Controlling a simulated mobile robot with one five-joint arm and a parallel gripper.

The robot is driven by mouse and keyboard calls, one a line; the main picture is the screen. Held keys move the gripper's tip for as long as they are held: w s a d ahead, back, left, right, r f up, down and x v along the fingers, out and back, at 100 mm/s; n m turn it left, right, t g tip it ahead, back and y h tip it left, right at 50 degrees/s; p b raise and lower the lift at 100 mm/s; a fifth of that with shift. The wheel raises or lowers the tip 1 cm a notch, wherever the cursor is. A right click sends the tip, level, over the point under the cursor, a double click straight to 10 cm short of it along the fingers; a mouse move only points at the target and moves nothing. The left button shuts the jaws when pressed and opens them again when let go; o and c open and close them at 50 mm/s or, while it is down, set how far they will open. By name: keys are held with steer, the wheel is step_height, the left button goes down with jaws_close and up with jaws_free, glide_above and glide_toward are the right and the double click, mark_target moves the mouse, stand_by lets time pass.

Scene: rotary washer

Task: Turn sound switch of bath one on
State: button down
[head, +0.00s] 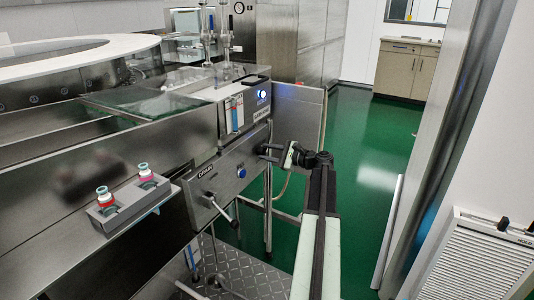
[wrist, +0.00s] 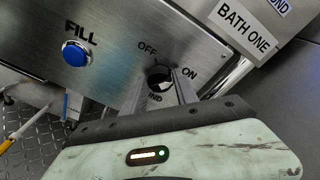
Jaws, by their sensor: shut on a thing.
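The sound switch (wrist: 158,74) is a small dark round knob on a brushed steel panel in the wrist view. "OFF" is printed at its upper left and "ON" at its right. The label below it is partly hidden, with only its last letters showing. My gripper (wrist: 162,88) is shut on the switch, one finger on each side of it. The fingers hide part of the knob, so I cannot tell exactly which way it points. A "BATH ONE" label (wrist: 246,28) is at the upper right. In the head view my gripper (head: 272,153) is at the right end of the front panel (head: 222,180).
A blue FILL button (wrist: 76,53) is left of the switch. A lever handle (head: 222,210) sticks out from the panel. Two small capped bottles stand in a grey holder (head: 128,205) at the left. Green floor (head: 350,200) is open to the right.

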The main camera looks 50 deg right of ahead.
steer(key=shift+f+m, duration=0.1)
steer(key=shift+m, duration=0.6)
steer(key=c, duration=1)
jaws_free()
steer(key=shift+o, duration=0.2)
steer(key=shift+s, duration=0.1)
steer(key=p+v, duration=0.1)
steer(key=v, duration=0.6)
steer(key=shift+s+d, duration=0.15)
steer(key=shift+s, duration=0.15)
